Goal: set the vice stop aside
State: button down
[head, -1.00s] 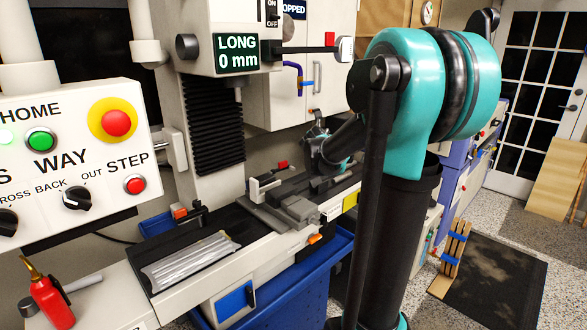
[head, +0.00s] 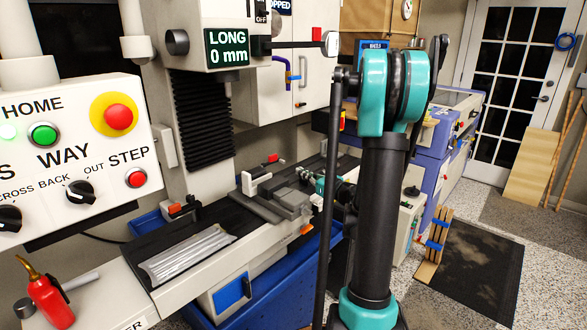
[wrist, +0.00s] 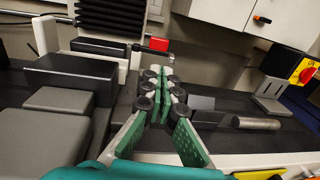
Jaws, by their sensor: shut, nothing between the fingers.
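My gripper (wrist: 162,88) is shut and empty in the wrist view, its green fingers together above the dark machine table (wrist: 120,115). The vice's grey and black blocks (wrist: 70,75) fill the left of the wrist view. A slotted grey upright bracket (wrist: 270,92) stands on the table to the right, apart from the fingers. Which part is the vice stop, I cannot tell for sure; this bracket may be it.
A round metal rod (wrist: 255,123) lies right of the fingers. A yellow and red switch (wrist: 305,71) is at far right. Clear aluminium-coloured stock (head: 187,256) lies on the table's left.

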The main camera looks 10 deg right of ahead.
aim_at(276, 158)
jog(key=x, duration=1.3)
jog(key=shift+w+a, duration=0.2)
jog(key=shift+w, duration=0.35)
jog(key=shift+w+r, duration=0.1)
jog(key=shift+w, duration=0.05)
